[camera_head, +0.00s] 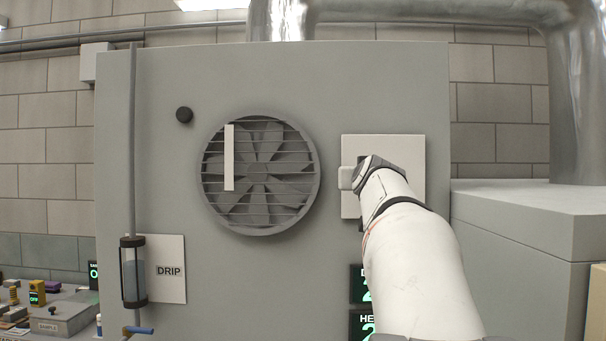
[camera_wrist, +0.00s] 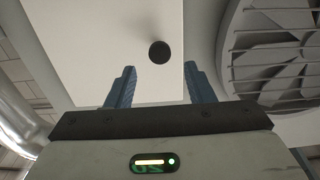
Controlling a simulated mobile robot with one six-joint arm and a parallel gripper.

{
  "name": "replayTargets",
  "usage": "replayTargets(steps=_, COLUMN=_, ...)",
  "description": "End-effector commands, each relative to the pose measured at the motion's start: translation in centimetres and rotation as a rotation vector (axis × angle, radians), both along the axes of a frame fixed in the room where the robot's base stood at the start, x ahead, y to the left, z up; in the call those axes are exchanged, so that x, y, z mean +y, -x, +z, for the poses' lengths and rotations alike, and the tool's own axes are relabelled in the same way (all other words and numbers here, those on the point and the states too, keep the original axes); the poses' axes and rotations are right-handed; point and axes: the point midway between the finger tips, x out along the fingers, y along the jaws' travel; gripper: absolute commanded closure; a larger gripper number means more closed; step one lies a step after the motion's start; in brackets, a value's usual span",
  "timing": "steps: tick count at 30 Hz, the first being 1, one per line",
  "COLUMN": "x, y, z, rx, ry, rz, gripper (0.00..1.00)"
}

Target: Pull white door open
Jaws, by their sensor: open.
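The white door (camera_head: 410,155) is a flat square panel on the grey cabinet front, right of the fan, and looks shut. My arm covers its lower middle in the head view. In the wrist view the white door (camera_wrist: 110,35) fills the upper left. A dark round knob (camera_wrist: 160,52) stands out from it there; in the head view the knob is hidden behind my arm. My gripper (camera_wrist: 160,70) is open, with its two blue fingers pointing at the door. The knob appears just beyond and between the fingertips, and nothing is held.
A round fan (camera_head: 258,215) with a slatted grille is left of the door. A black knob (camera_head: 184,115) sits above it to the left. A grey box (camera_head: 530,215) stands close on the right. A DRIP sign (camera_head: 170,285) and a vertical pipe (camera_head: 132,170) are at the left.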

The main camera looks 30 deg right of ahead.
Motion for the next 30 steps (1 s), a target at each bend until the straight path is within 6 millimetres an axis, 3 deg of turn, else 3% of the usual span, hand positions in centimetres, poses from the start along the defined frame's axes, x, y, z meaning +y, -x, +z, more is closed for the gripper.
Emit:
replayTargets(steps=3, x=-1.0, y=-1.8, z=0.2, rx=0.003, ry=-0.002, rz=0.002, gripper=0.52)
replayTargets(steps=9, x=-2.1, y=-3.6, z=0.1, rx=0.001, ry=-0.001, rz=0.002, gripper=0.52)
replayTargets(steps=19, x=-2.2, y=-3.9, z=0.0, rx=0.002, ry=-0.001, rz=0.003, gripper=0.52)
replayTargets(steps=30, x=-2.2, y=-3.9, z=0.0, rx=0.002, ry=-0.001, rz=0.003, gripper=0.81)
